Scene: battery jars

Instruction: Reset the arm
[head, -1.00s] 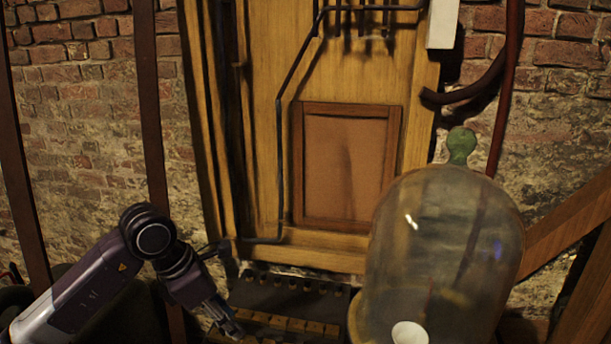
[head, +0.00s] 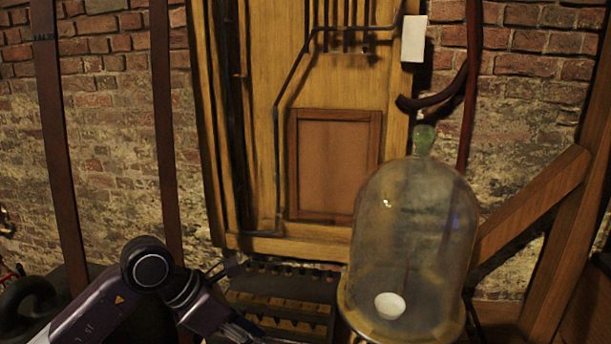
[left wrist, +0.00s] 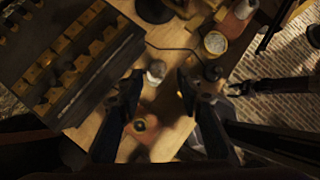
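My left arm comes in from the lower left of the head view, its gripper (head: 238,333) cut by the bottom edge, near the dark rack. In the left wrist view the left gripper (left wrist: 157,92) has its two dark fingers spread apart, with no object held between them. A small pale-topped jar (left wrist: 156,72) shows beyond the gap, over a wooden table. A dark arm end at the right of the left wrist view looks like my right gripper (left wrist: 240,88). Its fingers are too dark and small to read. No right arm shows in the head view.
A glass bell jar (head: 412,235) with a green knob stands right of centre in the head view. The dark rack with wooden blocks (head: 282,300) sits left of it, below the wooden panel (head: 335,165). Another round-topped jar (left wrist: 215,43) stands on the table (left wrist: 178,130).

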